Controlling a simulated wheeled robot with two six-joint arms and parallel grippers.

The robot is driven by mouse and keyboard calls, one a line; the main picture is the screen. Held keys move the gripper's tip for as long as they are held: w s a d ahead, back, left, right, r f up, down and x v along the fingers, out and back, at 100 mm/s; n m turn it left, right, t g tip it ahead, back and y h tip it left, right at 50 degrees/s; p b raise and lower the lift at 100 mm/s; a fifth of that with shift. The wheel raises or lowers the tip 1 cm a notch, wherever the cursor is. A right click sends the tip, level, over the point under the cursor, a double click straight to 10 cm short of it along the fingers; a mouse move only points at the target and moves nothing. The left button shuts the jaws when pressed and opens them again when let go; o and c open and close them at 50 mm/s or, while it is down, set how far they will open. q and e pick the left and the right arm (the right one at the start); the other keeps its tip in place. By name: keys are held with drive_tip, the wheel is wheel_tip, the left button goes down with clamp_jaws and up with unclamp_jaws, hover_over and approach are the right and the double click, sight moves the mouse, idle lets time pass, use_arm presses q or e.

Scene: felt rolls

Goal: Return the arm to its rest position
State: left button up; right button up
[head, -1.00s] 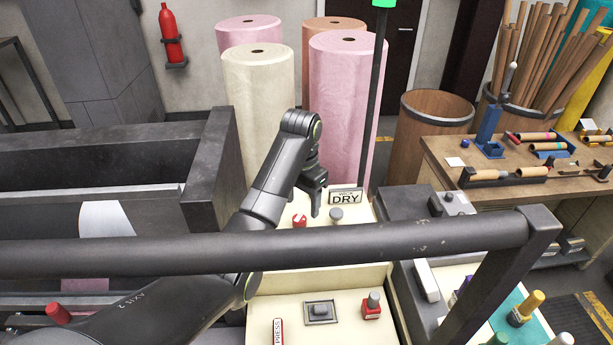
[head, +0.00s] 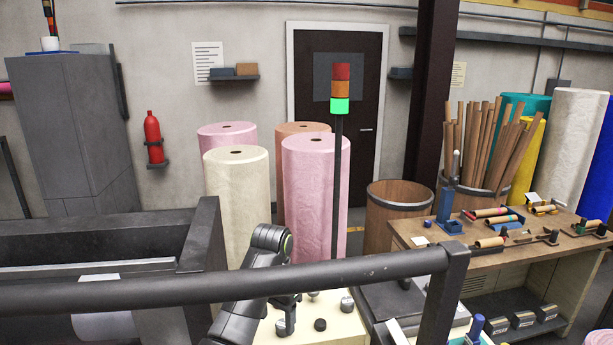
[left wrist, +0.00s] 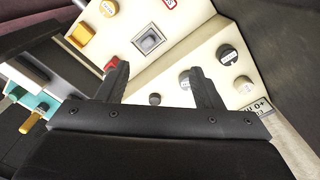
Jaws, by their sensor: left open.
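My left gripper (head: 284,304) points down at the cream control panel (head: 338,335) and is partly hidden by the rail and arm. In the left wrist view both fingers of the gripper (left wrist: 161,84) are spread, with no object held between them. Beyond them the cream panel shows a grey square switch (left wrist: 149,40), dark round knobs (left wrist: 228,56) and a red part (left wrist: 110,63). I cannot tell how far the fingertips are from the panel. My right gripper is in no view.
The dark rail (head: 150,292) crosses in front of the arm. Tall pink (head: 315,200) and cream (head: 236,205) felt rolls stand behind the panel, near a signal pole with its green lamp (head: 340,105) lit. A wooden workbench (head: 500,250) stands at right.

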use_arm(q)
drive_tip(key=s+a+f+n+t, duration=0.2)
drive_tip(key=s+a+f+n, duration=0.3)
drive_tip(key=s+a+f, duration=1.1)
drive_tip(key=s+a+r+n+t+y, duration=0.1)
drive_tip(key=s+a, duration=0.3)
drive_tip(key=s, duration=0.9)
drive_tip(key=s+a+r+n+t+y, duration=0.15)
drive_tip(key=s+a, duration=0.25)
drive_tip(key=s, duration=0.9)
wheel_tip(320, 180, down, 32)
drive_tip(key=a+g+h+b, duration=0.1)
drive_tip(key=g+b, duration=0.1)
drive_tip(key=b, duration=0.6)
drive_tip(key=s+f+b, duration=0.2)
drive_tip(key=s+f, duration=0.2)
drive_tip(key=f, duration=0.3)
drive_tip(key=s+f+g+b, duration=0.1)
drive_tip(key=s+f+b, duration=0.1)
drive_tip(key=s+f, duration=0.3)
drive_tip(key=s+d+f+b, duration=0.1)
drive_tip(key=s+f, duration=0.4)
drive_tip(key=f, duration=0.6)
drive_tip(key=shift+s+f+b, duration=0.2)
drive_tip(key=shift+s+b, duration=0.05)
drive_tip(key=shift+b, duration=0.5)
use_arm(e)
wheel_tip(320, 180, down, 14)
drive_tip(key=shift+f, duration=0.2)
